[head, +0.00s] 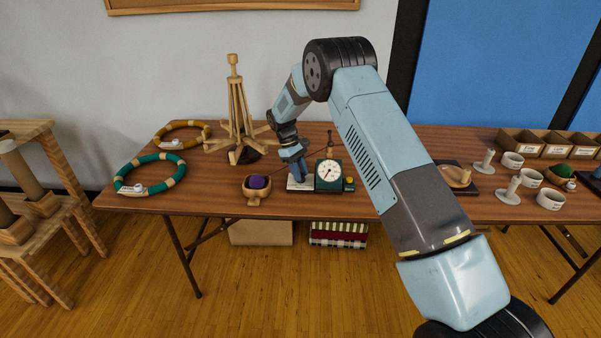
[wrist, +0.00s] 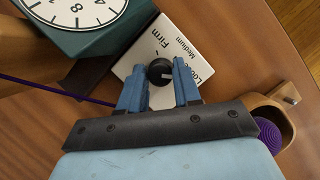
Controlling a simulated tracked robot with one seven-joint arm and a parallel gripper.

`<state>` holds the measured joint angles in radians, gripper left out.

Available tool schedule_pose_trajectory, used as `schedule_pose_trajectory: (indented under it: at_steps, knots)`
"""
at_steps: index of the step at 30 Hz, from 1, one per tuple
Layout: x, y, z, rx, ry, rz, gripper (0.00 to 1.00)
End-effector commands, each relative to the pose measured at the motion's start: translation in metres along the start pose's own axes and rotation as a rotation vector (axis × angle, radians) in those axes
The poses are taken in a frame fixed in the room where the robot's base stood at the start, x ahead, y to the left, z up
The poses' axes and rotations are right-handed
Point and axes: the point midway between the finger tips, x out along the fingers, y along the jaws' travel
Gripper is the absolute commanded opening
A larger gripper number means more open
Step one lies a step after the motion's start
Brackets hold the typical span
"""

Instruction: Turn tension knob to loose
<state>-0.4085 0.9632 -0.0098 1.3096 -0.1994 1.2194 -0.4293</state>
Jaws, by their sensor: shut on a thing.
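The tension knob (wrist: 160,72) is small, round and black. It sits on a white plate (wrist: 150,48) lettered Firm, Medium and Loose, the last partly covered by a finger. A small light mark on the knob faces right, roughly toward the Loose side; its exact setting is hard to read. My gripper (wrist: 159,78) has its blue fingers on either side of the knob, shut on it. In the head view my gripper (head: 297,174) reaches down onto the white plate (head: 298,186), hiding the knob.
A green dial gauge (head: 328,174) stands right beside the plate. A wooden bowl with purple yarn (head: 257,188) is close on the left, with purple thread running near the plate. A wooden yarn swift (head: 236,115) stands behind left. White cups (head: 550,199) are far right.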

Motion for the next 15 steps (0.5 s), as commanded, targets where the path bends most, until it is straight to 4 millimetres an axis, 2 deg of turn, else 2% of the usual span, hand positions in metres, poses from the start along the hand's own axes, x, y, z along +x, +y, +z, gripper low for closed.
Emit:
schedule_pose_trajectory:
  at_steps: [7, 15]
  knots:
    - [-0.0013, 0.0017, -0.0014, 0.12, 0.006, -0.047, 0.02]
    - [-0.0014, 0.0015, -0.0014, 0.175, 0.006, -0.07, 0.02]
